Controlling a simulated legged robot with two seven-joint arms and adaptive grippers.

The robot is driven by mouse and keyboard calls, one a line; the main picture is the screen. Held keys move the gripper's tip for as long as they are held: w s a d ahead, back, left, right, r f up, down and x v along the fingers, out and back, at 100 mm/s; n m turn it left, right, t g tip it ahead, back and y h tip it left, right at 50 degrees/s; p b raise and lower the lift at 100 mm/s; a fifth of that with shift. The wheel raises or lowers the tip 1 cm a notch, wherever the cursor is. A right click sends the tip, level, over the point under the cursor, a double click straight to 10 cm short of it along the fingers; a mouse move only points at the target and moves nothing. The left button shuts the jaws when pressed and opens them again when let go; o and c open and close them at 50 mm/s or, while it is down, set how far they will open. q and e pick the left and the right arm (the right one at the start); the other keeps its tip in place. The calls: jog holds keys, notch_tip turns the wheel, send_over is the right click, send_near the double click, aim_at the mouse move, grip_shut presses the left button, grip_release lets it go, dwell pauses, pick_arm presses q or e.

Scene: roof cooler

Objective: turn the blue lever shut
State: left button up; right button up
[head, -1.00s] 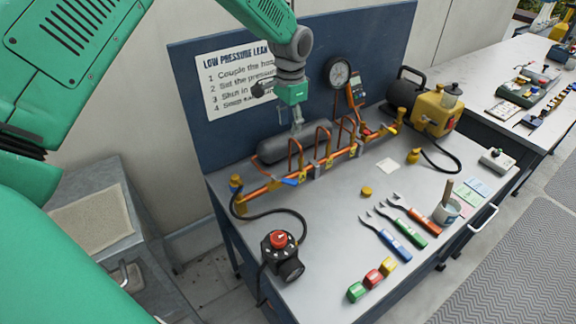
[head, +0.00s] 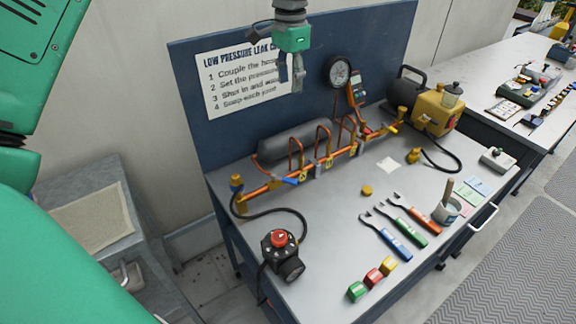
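The blue lever (head: 290,181) is small and sits near the left end of the copper pipe manifold (head: 262,190) on the bench. It is too small here to tell its exact angle to the pipe. My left gripper (head: 291,84) hangs fingers down above the manifold, in front of the instruction board. A gap shows between its two fingers, and nothing is between them. It is well apart from the lever, which shows unobstructed. My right gripper is not in view.
A grey cylinder (head: 290,141) lies behind the manifold, whose copper loops stand up. A gauge (head: 339,72) is at the back. A black regulator with a red knob (head: 279,240) and its hose stand at front left. Coloured-handled tools (head: 410,228) lie at right.

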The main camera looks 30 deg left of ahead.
pick_arm(q)
jog(key=c, duration=0.3)
jog(key=shift+n+t, duration=0.3)
jog(key=shift+n, duration=0.1)
jog(key=f, duration=0.1)
jog(key=d+f+b, duration=0.2)
jog(key=f, duration=0.1)
jog(key=shift+s+d+f, duration=0.1)
jog(key=shift+s+d, duration=0.15)
jog(key=shift+s, duration=0.05)
grip_shut()
jog(key=n+t+b, duration=0.3)
jog(key=n+b, duration=0.3)
jog(key=b, duration=0.1)
send_over(284, 180)
jog(key=d, duration=0.2)
notch_tip(284, 180, down, 15)
jog(key=shift+y, duration=0.4)
jog(key=x, duration=0.9)
jog(key=shift+w+a+f, duration=0.15)
jog(key=shift+a+f, duration=0.1)
